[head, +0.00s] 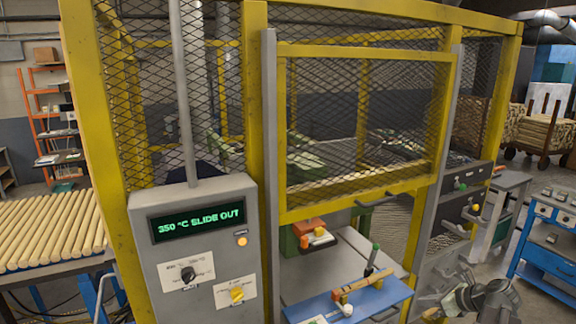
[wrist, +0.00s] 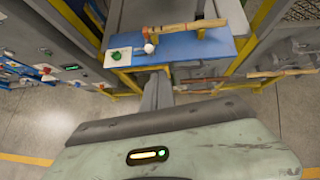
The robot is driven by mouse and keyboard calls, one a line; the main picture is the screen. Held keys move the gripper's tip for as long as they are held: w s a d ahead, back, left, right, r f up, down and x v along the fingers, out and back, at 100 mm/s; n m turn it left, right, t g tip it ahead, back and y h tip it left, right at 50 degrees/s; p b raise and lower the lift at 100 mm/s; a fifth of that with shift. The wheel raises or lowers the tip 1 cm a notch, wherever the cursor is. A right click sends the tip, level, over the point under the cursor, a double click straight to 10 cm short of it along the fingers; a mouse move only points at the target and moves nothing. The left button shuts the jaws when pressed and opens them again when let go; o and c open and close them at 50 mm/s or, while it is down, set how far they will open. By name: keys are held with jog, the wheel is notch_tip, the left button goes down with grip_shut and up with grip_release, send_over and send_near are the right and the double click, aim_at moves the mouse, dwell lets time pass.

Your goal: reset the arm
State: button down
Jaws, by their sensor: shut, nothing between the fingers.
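My gripper (wrist: 157,90) shows in the wrist view as narrow grey fingers, shut and empty, in front of a blue slide plate. In the head view part of my arm shows at the lower right, beside the machine; its fingertips are hard to make out there. The blue slide plate (head: 392,297) sticks out at the machine's front and carries a turned wooden piece (head: 360,289). The plate (wrist: 127,42) and the wooden piece (wrist: 190,25) also show at the top of the wrist view. My fingers look apart from both.
A control box (head: 190,250) reads "350 °C SLIDE OUT". A yellow-framed mesh guard (head: 365,120) stands above the slide. A white ball knob (wrist: 149,48) and green button (wrist: 116,56) are at the plate's front. A blue cart (head: 550,262) stands right. Floor shows below the plate.

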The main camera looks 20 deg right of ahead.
jog(key=w+a+f+n+g+y+b, duration=0.15)
jog(key=w+a+f+n+b, duration=0.35)
jog(key=a, duration=0.7)
jog(key=w+a+f+n+g+y+b, duration=0.15)
jog(key=w+a+f, duration=0.35)
jog(key=a, duration=0.7)
jog(key=s+a+f+n+g+h+b, duration=0.1)
jog(key=a+f+n+g+b, duration=0.15)
jog(key=a+n, duration=0.4)
jog(key=s+a+f+n+g+h+b, duration=0.1)
jog(key=a+f+n, duration=0.25)
jog(key=a, duration=0.55)
jog(key=a+f+n+g+h+b, duration=0.1)
jog(key=a+f+n+g+b, duration=0.2)
jog(key=a, duration=0.4)
jog(key=s+d+n+h, duration=0.1)
jog(key=n, duration=0.3)
jog(key=s+d+n+h+p, duration=0.1)
jog(key=n, duration=0.3)
jog(key=s+d+f+n+h, duration=0.1)
jog(key=d+n, duration=0.1)
jog(key=n, duration=0.2)
jog(key=shift+s+d+n+t+p, duration=0.1)
jog(key=shift+s+n+t+p, duration=0.15)
jog(key=shift+s+n+p, duration=0.1)
